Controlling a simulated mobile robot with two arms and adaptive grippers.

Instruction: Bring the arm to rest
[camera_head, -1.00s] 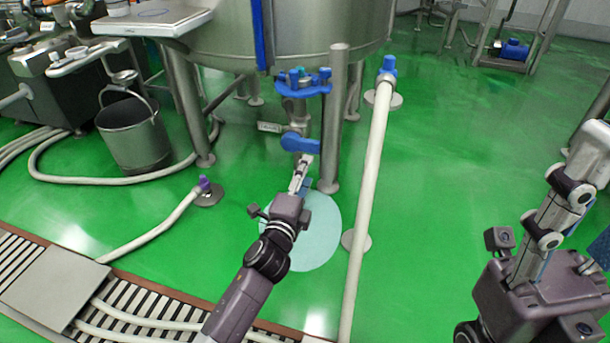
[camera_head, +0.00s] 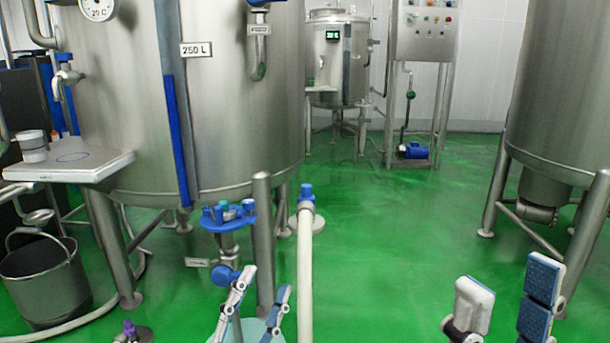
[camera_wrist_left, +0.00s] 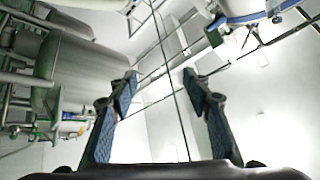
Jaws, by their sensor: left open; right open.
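My left gripper (camera_head: 262,281) is at the bottom centre of the head view, in front of the big tank's outlet. Its two fingers point up and stand apart with nothing between them. The left wrist view also shows its open, empty jaws (camera_wrist_left: 160,80) against ceiling and tanks. My right gripper (camera_head: 508,282) is at the bottom right of the head view, open and empty, fingers up, over clear floor. The blue valve handle (camera_head: 224,275) shows just left of the left gripper's finger; I cannot tell the gap between them. Both arms are mostly below the picture.
The 250 L tank (camera_head: 235,110) stands behind on metal legs, with a blue-knobbed outlet fitting (camera_head: 228,216). A white hose (camera_head: 305,265) rises right of the left gripper. A bucket (camera_head: 45,280) is at left, another tank (camera_head: 560,90) at right. Green floor between is open.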

